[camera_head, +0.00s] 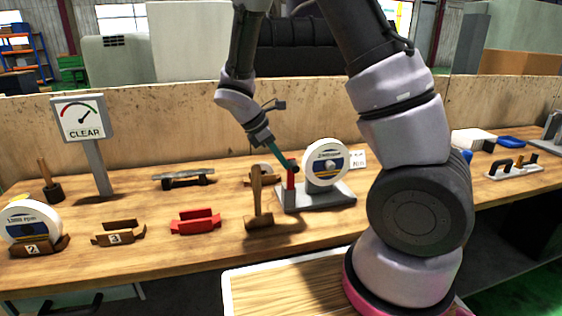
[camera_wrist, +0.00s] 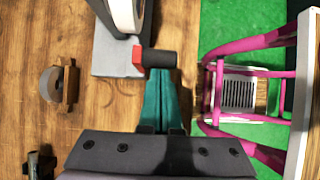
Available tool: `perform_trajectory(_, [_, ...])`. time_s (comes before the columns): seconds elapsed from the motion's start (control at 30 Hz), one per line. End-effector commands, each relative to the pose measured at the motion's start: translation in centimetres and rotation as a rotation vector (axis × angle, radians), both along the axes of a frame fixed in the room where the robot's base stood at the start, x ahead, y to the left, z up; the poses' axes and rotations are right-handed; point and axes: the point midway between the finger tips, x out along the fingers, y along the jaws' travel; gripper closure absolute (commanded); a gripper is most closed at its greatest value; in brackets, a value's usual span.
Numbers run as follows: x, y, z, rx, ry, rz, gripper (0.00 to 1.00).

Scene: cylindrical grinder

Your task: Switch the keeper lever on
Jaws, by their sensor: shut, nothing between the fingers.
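The grinder stands on the bench with a grey base (camera_head: 338,198) and a white wheel (camera_head: 325,163) that bears a label. The keeper lever (camera_head: 291,180) appears to be the red upright piece with a black grip at the left of the wheel. In the wrist view its black grip (camera_wrist: 157,58) lies crosswise at the fingertips, with a red end at its left. My gripper (camera_head: 281,156) has teal fingers, shut and empty. The fingertips are at the black grip, which partly covers them in the wrist view (camera_wrist: 161,85). I cannot tell whether they touch it.
A wooden tool (camera_head: 258,205) stands close to the left of the grinder. A red holder (camera_head: 196,222), a wooden holder (camera_head: 118,233) and a spare wheel (camera_head: 33,222) sit farther left. A gauge sign (camera_head: 82,119) reads CLEAR. A wooden back panel (camera_head: 140,131) runs behind the bench.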

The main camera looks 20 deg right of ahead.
Motion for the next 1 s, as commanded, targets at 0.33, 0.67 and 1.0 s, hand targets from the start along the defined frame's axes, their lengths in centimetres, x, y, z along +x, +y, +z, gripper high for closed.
perform_trajectory(0.33, [-0.1, -0.6, 0.2, 0.051, 0.001, -0.003, 1.00])
perform_trajectory(0.67, [0.0, -2.4, 0.5, 0.187, -0.002, -0.008, 1.00])
perform_trajectory(1.0, [0.0, -5.1, 0.5, 0.415, -0.003, -0.010, 1.00])
